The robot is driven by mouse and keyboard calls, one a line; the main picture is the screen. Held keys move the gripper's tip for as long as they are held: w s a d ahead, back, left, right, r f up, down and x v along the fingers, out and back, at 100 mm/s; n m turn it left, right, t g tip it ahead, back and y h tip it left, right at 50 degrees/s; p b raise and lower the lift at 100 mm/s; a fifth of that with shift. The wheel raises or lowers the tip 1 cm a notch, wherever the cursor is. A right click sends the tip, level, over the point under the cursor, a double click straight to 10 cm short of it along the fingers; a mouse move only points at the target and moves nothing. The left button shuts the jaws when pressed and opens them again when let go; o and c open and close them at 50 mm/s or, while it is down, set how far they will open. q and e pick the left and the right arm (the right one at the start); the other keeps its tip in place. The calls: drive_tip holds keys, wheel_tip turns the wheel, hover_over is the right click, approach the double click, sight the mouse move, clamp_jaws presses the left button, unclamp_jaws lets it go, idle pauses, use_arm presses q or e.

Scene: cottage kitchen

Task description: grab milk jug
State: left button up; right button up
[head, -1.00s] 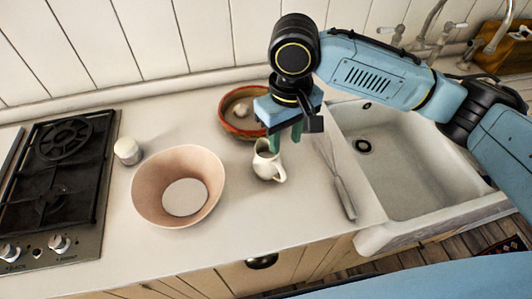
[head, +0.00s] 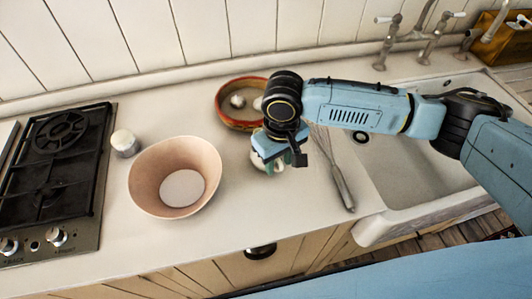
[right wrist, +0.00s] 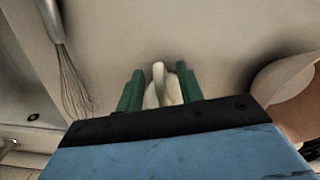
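The milk jug is a small white jug (head: 259,161) standing on the counter, mostly hidden under my right gripper in the head view. My right gripper (head: 272,168) points down over it. In the right wrist view the jug (right wrist: 162,92) is between the two green fingers of the gripper (right wrist: 158,80), its handle towards the top of the picture. The fingers stand apart on either side of the jug, with narrow gaps seeming to show, so I see no clear grip. My left gripper is not in view.
A pink bowl (head: 148,182) stands left of the jug and a red-rimmed bowl (head: 223,104) behind it. A whisk (head: 341,180) lies to the right, before the sink (head: 420,195). A small white-topped jar (head: 124,142) and the stove (head: 55,185) are further left.

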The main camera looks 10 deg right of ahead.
clamp_jaws()
drive_tip(key=shift+r, duration=0.25)
idle(0.3)
